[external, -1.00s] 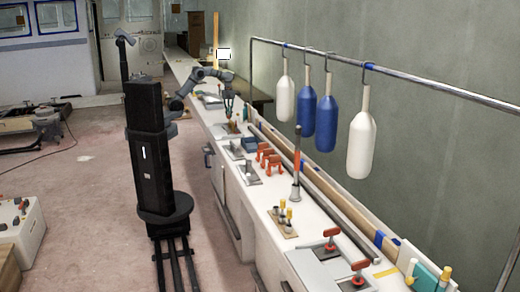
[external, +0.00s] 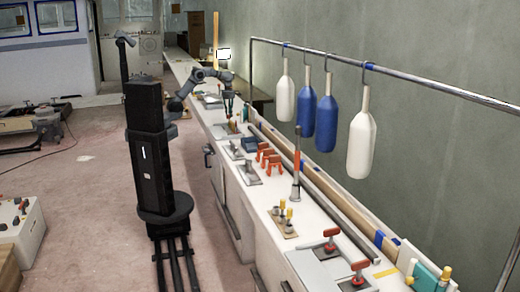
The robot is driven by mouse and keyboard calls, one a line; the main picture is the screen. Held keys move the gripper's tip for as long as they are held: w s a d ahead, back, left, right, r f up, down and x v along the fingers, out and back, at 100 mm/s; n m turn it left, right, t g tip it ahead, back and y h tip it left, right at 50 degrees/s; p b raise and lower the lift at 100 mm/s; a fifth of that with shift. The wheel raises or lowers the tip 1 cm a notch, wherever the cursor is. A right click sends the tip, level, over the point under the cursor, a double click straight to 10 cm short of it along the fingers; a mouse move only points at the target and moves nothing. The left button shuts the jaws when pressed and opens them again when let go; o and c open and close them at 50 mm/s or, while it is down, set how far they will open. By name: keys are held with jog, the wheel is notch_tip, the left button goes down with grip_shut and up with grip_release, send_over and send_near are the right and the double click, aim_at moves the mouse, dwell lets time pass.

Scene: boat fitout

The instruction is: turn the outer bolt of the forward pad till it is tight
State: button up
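My gripper (external: 229,112) points down over the far half of the long white bench. Its fingertips are close to a small group of upright items, and I cannot tell whether they touch anything. Grey plates with fittings sit along the bench; one plate (external: 212,102) is just left of my gripper, another (external: 231,149) is nearer the camera, and a third (external: 247,173) nearer still. I cannot tell which of them is the forward pad. The outer bolt is too small to make out.
White and blue fenders (external: 326,120) hang from a rail at right.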

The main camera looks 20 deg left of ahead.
jog(key=o, duration=0.4)
jog(key=shift+s, duration=0.1)
notch_tip(320, 180, up, 12)
jog(key=shift+r, duration=0.1)
dwell(0.5)
jog(key=shift+a+f, duration=0.1)
jog(key=shift+f, duration=0.1)
notch_tip(320, 180, down, 12)
dwell(0.7)
jog(key=shift+r, duration=0.15)
